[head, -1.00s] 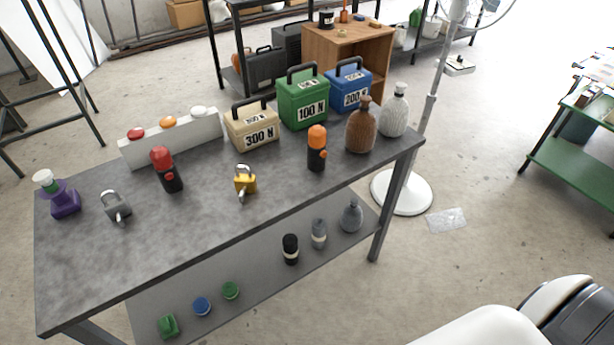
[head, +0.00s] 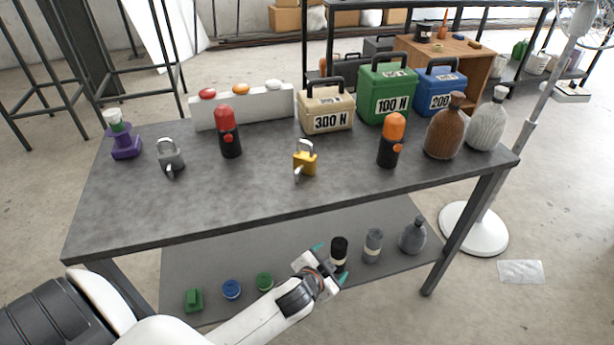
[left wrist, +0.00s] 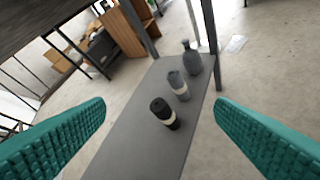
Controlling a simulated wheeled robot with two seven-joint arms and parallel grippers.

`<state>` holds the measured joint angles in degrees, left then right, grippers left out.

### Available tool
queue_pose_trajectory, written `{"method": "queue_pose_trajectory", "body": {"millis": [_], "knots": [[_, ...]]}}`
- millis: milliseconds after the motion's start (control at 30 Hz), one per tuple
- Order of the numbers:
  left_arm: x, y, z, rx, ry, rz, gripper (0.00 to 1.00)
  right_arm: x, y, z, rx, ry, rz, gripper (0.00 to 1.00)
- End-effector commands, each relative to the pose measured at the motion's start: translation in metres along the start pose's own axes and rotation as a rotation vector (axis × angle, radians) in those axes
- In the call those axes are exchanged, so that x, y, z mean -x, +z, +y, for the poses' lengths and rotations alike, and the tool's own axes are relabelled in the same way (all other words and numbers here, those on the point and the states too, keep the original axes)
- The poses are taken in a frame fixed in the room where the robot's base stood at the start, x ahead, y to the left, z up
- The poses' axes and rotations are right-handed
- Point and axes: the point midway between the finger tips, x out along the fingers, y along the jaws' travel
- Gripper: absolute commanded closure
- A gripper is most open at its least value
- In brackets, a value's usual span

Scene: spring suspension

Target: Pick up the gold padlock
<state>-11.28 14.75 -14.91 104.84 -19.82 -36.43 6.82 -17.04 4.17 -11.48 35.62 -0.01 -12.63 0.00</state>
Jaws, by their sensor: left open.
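The gold padlock (head: 305,162) stands on the grey tabletop, near the middle of its front half, with a silver shackle and a key at its front. A grey padlock (head: 170,158) is further left on the same top. My left gripper (head: 329,261) is open and empty, below the tabletop level and in front of the lower shelf, beside a black bottle. In the left wrist view its two teal fingers (left wrist: 160,125) are wide apart, with the lower shelf between them. The gold padlock is not in the left wrist view. My right gripper is not in view.
On the lower shelf (head: 210,265) stand the black bottle (head: 339,252), a grey bottle (head: 373,246) and a dark flask (head: 412,236). A black-and-red bottle (head: 228,132), an orange-capped bottle (head: 391,142) and weight boxes (head: 327,112) are around the gold padlock. The tabletop's front strip is clear.

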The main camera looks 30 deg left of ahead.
Motion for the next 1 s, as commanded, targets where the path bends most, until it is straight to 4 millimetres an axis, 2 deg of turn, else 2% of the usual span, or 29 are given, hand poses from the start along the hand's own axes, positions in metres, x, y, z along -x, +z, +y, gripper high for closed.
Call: {"method": "queue_pose_trajectory", "body": {"millis": [33, 233, 333, 533, 667, 700, 800, 900, 1000], "knots": [[0.003, 0.015, 0.005, -0.003, 0.022, -0.045, 0.22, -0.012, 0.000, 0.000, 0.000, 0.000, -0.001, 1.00], [0.031, 0.070, 0.030, -0.009, 0.098, -0.176, 0.22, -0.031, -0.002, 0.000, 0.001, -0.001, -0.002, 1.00], [0.030, 0.113, 0.045, -0.083, 0.140, -0.321, 0.22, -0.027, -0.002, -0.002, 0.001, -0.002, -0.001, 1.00], [0.043, 0.197, 0.059, -0.274, 0.200, -0.649, 0.22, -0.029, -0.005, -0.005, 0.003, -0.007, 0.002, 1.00], [0.065, 0.258, 0.055, -0.485, 0.216, -0.921, 0.22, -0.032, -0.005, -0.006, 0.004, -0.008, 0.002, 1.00], [0.074, 0.277, 0.051, -0.577, 0.213, -1.015, 0.22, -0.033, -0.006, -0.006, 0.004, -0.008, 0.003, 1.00], [0.097, 0.310, 0.031, -0.876, 0.167, -1.242, 0.22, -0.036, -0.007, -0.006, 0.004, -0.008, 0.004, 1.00], [0.105, 0.315, 0.012, -1.249, 0.058, -1.385, 0.22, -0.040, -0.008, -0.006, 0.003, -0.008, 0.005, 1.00], [0.093, 0.297, 0.013, -1.643, -0.104, -1.380, 0.22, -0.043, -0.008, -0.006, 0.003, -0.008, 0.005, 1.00]]}}
